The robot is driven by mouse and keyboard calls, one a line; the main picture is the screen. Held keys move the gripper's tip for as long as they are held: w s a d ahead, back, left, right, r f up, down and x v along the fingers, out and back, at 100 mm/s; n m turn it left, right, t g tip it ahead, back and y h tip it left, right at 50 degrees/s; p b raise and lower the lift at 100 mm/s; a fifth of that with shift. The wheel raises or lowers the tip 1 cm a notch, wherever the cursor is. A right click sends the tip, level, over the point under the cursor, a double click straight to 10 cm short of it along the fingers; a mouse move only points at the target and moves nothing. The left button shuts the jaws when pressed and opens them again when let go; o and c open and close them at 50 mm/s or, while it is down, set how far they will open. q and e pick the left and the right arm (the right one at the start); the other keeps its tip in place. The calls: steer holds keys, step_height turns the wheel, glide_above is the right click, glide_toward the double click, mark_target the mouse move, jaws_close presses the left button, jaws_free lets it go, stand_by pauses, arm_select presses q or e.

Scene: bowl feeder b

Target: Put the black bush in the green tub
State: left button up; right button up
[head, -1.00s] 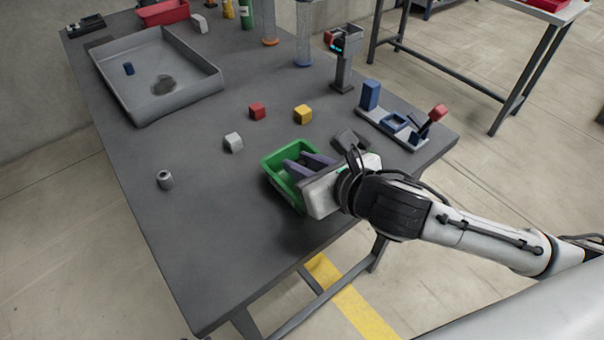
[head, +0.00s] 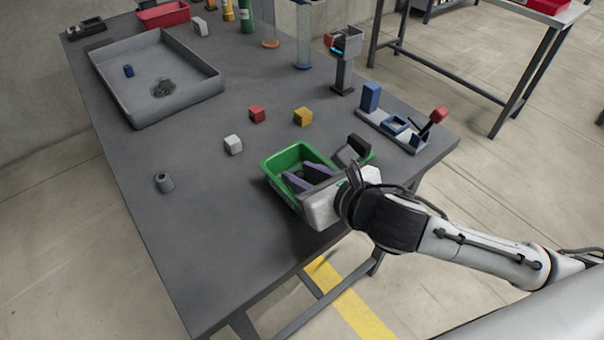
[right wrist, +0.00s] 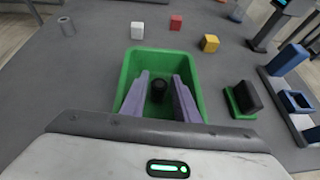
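The green tub (head: 277,160) stands near the table's front edge; it also shows in the right wrist view (right wrist: 131,62). The black bush (right wrist: 158,88) lies inside it, on the tub's floor, between and beyond my fingertips. My right gripper (head: 308,178) is open, its two purple-grey fingers reaching over and into the tub. In the right wrist view the fingers (right wrist: 160,90) stand apart with a gap on both sides of the bush. In the head view the fingers and tub wall mostly hide the bush. My left gripper is not in view.
A black block (head: 359,146) in a small green holder stands right of the tub. A white cube (head: 233,144), red cube (head: 257,114), yellow cube (head: 303,117) and grey cylinder (head: 164,182) lie around. A grey tray (head: 205,94) is at back left; a blue fixture (head: 394,125) at right.

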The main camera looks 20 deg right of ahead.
steer(key=v, duration=0.5)
steer(key=shift+s+d+r+p, duration=0.1)
steer(key=shift+s+r+p, duration=0.05)
steer(key=shift+s+p, duration=0.15)
steer(key=p+v, duration=0.4)
steer(key=shift+s+d+r, duration=0.1)
steer(key=shift+r, duration=0.3)
steer(key=shift+s+d+r+p, duration=0.15)
steer(key=shift+s+p, duration=0.35)
steer(key=shift+p, duration=0.35)
steer(key=shift+s, duration=0.25)
